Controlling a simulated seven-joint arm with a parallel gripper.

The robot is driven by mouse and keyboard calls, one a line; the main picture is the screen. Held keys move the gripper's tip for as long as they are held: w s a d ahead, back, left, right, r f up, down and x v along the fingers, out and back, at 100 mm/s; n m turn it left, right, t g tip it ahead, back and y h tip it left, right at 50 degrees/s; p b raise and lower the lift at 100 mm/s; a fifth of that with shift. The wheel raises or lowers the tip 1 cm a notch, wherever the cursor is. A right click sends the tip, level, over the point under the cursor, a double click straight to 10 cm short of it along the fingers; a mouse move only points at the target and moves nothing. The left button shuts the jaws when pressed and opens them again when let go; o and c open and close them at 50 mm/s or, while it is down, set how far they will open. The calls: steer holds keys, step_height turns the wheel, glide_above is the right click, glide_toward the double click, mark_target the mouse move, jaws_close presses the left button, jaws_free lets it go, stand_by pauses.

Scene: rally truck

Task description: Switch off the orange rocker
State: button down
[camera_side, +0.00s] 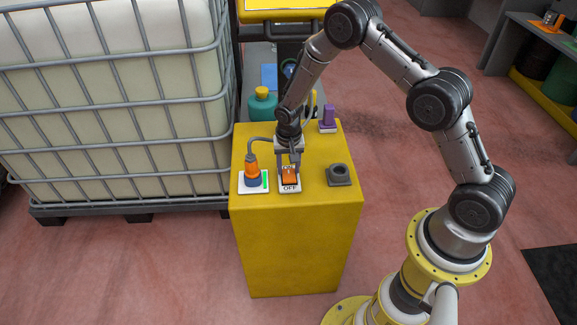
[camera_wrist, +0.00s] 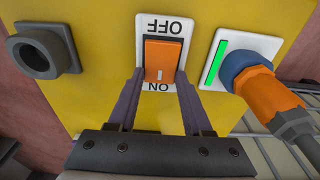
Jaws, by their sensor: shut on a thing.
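The orange rocker (camera_side: 289,176) sits in a white plate on top of the yellow cabinet (camera_side: 295,240), with OFF at the near edge. In the wrist view the rocker (camera_wrist: 161,56) appears upside down, with OFF above it and ON below. A white bar mark shows at its ON end. Which way it is tilted I cannot tell. My gripper (camera_side: 289,166) points down over the switch; in the wrist view the gripper (camera_wrist: 160,74) has one finger on each side of the rocker, shut on it. The fingers cover the plate's edges near the ON end.
An orange and blue plug (camera_side: 252,173) with a grey cable stands in a white plate with a green strip, left of the switch. A grey round socket (camera_side: 338,174) is to the right. A purple object (camera_side: 328,116) stands behind. A large caged tank (camera_side: 110,90) is at left.

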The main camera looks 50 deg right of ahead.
steer(key=shift+s+a+r+t+h, duration=0.1)
steer(key=shift+s+t+h, duration=0.25)
steer(key=shift+t+h, duration=0.6)
steer(key=shift+c, duration=1.6)
jaws_free()
steer(key=shift+a, duration=0.1)
steer(key=v, duration=1.3)
steer(key=shift+r, duration=0.4)
steer(key=shift+a, duration=0.1)
